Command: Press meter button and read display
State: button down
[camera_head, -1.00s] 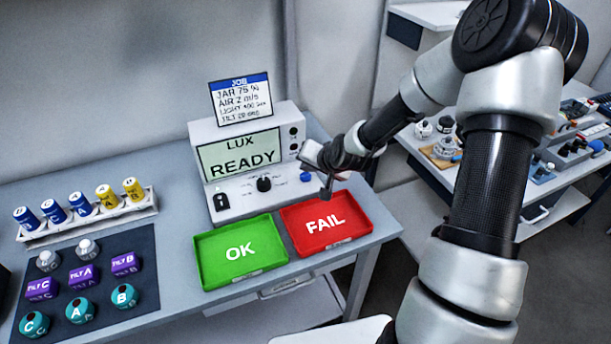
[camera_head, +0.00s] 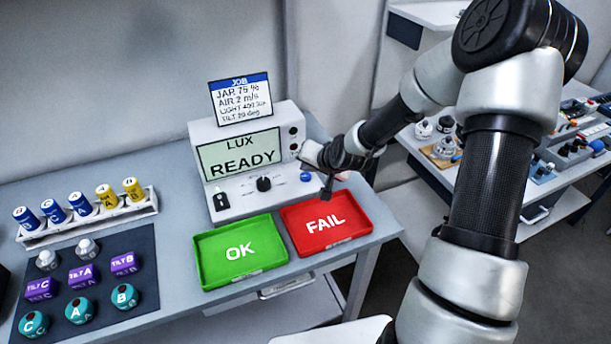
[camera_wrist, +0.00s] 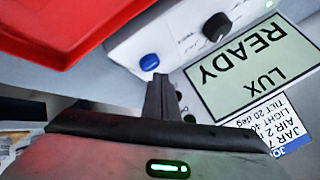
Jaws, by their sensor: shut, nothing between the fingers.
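The meter (camera_head: 290,195) is a pale box on the table. Its display (camera_head: 240,156) reads "LUX READY" and shows upside down in the wrist view (camera_wrist: 255,65). A blue button (camera_head: 306,177) is on its lower right front, and also shows in the wrist view (camera_wrist: 150,62). A black knob (camera_head: 264,184) and a switch (camera_head: 221,201) are left of the button. My gripper (camera_head: 326,194) is shut and empty, in front of the meter's right end, just right of the button. In the wrist view its fingertips (camera_wrist: 160,78) appear close to the button, apparently not on it.
A green OK tray (camera_head: 213,275) and a red FAIL tray (camera_head: 303,246) lie in front of the meter. A job card (camera_head: 241,100) stands on top. A rack (camera_head: 150,206) of cylinders and a dark mat (camera_head: 145,270) with sensors are at the left.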

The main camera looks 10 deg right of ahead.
aim_at(308, 178)
jog(key=shift+f, duration=0.35)
jog(key=shift+f+b, duration=0.5)
jog(key=shift+b, duration=0.15)
dwell(0.3)
dwell(0.4)
jog(key=shift+r+p, duration=0.65)
jog(key=shift+r, duration=0.25)
jog(key=shift+r, duration=0.1)
notch_tip(308, 178, up, 5)
jog(key=p, duration=0.3)
jog(key=shift+f+p, duration=0.2)
jog(key=shift+p, duration=0.1)
jog(key=shift+r, duration=0.1)
